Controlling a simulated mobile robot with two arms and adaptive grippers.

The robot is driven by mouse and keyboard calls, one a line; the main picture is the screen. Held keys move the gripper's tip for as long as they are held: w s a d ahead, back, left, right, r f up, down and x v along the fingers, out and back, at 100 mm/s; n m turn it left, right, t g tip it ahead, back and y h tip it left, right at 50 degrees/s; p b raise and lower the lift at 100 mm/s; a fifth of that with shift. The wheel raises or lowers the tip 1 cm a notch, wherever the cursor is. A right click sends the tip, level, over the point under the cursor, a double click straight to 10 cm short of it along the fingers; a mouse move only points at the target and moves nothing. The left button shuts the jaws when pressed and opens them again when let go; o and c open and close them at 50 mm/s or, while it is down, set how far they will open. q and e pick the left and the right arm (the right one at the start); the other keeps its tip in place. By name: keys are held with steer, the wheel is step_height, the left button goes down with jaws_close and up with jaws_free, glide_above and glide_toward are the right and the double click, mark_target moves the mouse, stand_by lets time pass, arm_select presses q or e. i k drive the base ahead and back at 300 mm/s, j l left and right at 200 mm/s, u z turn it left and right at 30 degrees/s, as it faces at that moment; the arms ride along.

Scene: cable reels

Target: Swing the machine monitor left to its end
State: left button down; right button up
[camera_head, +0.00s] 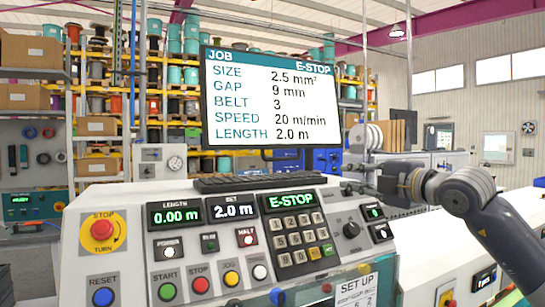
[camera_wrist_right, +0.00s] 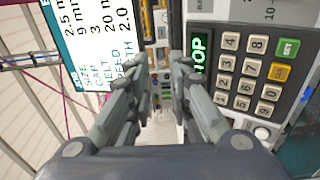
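The machine monitor (camera_head: 270,105) stands above the control console in the head view, its dark-framed screen facing me and showing job values and E-STOP. A dark bracket (camera_head: 283,157) shows under its lower edge. In the right wrist view part of the monitor (camera_wrist_right: 95,40) shows at the upper left, turned sideways. My right gripper (camera_head: 352,186) is right of and below the monitor, pointing left above the console's right end, apart from the screen. In the wrist view its two fingers (camera_wrist_right: 160,75) are apart with nothing seen between them. My left gripper is not in view.
The console (camera_head: 140,270) carries a red stop button (camera_head: 102,230), a keypad (camera_head: 297,240) and several push-buttons. A black keyboard (camera_head: 258,182) lies on its top below the monitor. Shelves with cable reels (camera_head: 155,45) and boxes (camera_head: 32,51) stand behind.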

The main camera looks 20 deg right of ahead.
mark_target(250, 100)
steer(key=i+j, duration=0.1)
steer(key=i, duration=0.75)
